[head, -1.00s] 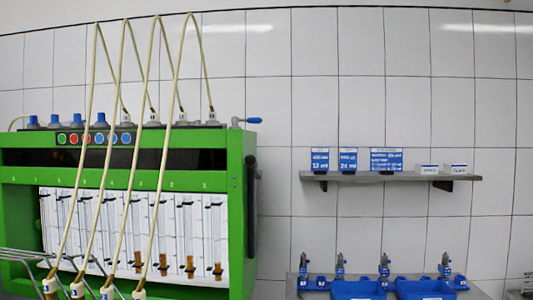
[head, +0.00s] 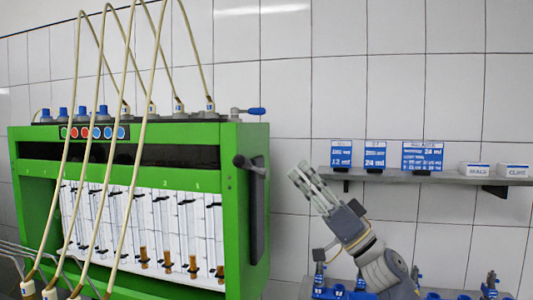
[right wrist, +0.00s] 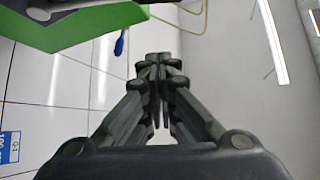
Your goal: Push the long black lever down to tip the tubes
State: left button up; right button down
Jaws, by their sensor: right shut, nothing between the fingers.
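The long black lever (head: 257,215) hangs down on the right side of the green testbench (head: 240,160). Its pivot is near the top of that side panel. Several clear tubes (head: 165,235) stand upright behind the bench's front opening, some with brown matter at the bottom. My right gripper (head: 299,176) is to the right of the lever, apart from it, fingers shut and pointing up and left. In the right wrist view the shut fingers (right wrist: 158,110) hold nothing, and the lever cannot be made out there. My left gripper is not in view.
A blue-handled valve (head: 256,111) sticks out at the bench's top right. Pale hoses (head: 150,110) loop above and in front of the bench. A grey wall shelf (head: 430,178) with blue signs and small boxes is at the right, above blue bins (head: 345,292).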

jog(key=s+p+x, duration=0.1)
jog(key=p+x, duration=0.3)
jog(key=x, duration=0.6)
jog(key=shift+a+f+p, duration=0.75)
jog(key=shift+a+f, duration=0.6)
jog(key=shift+f, duration=0.15)
notch_tip(320, 180, down, 13)
jog(key=n+g+y+b, duration=0.5)
jog(key=n+g+b, duration=0.6)
jog(key=n+b, duration=0.1)
jog(key=shift+s+n+g+y+b, duration=0.3)
jog(key=shift+n+y+b, duration=0.1)
jog(key=shift+n, duration=0.3)
jog(key=shift+a, duration=0.1)
